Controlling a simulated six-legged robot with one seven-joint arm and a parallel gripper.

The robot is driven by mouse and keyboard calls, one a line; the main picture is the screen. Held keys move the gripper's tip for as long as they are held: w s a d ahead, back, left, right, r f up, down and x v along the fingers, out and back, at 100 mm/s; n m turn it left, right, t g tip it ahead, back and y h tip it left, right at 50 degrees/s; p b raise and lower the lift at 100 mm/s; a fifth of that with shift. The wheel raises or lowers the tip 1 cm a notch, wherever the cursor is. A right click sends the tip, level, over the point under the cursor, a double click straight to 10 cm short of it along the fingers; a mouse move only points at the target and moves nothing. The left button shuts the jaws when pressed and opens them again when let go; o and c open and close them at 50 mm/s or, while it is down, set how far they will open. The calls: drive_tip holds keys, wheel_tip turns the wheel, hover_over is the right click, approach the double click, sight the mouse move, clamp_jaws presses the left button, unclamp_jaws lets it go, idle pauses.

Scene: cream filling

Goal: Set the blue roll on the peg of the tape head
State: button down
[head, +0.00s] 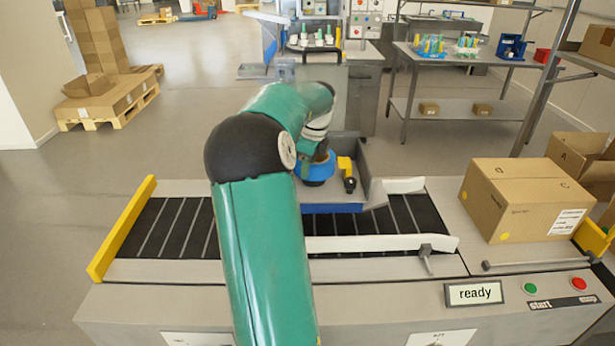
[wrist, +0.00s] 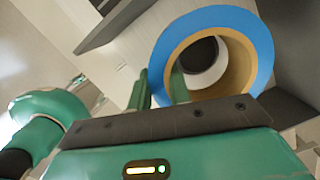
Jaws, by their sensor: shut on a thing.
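The blue roll (head: 318,172) has a tan core and sits at the tape head (head: 333,208) over the conveyor. In the wrist view the roll (wrist: 262,50) is seen nearly end-on. My gripper (wrist: 162,88) is shut on the roll's wall, with one green finger in the core opening and one outside. Through the core I see a dark round end and a white part (wrist: 208,73), perhaps the peg; I cannot tell whether the roll is around it. In the head view my arm hides the fingers and part of the roll.
A yellow and black part (head: 346,173) stands just right of the roll. White guide rails (head: 375,243) edge the black conveyor (head: 170,228). A closed carton (head: 515,200) sits at right. The panel display (head: 474,293) reads "ready".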

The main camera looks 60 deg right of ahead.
drive_tip(key=shift+w+d+f, duration=0.1)
drive_tip(key=shift+d+f, duration=0.1)
drive_tip(key=shift+f, duration=0.05)
wheel_tip(320, 180, down, 2)
drive_tip(key=shift+d+f, duration=0.1)
drive_tip(key=shift+f, duration=0.55)
drive_tip(key=shift+f, duration=0.1)
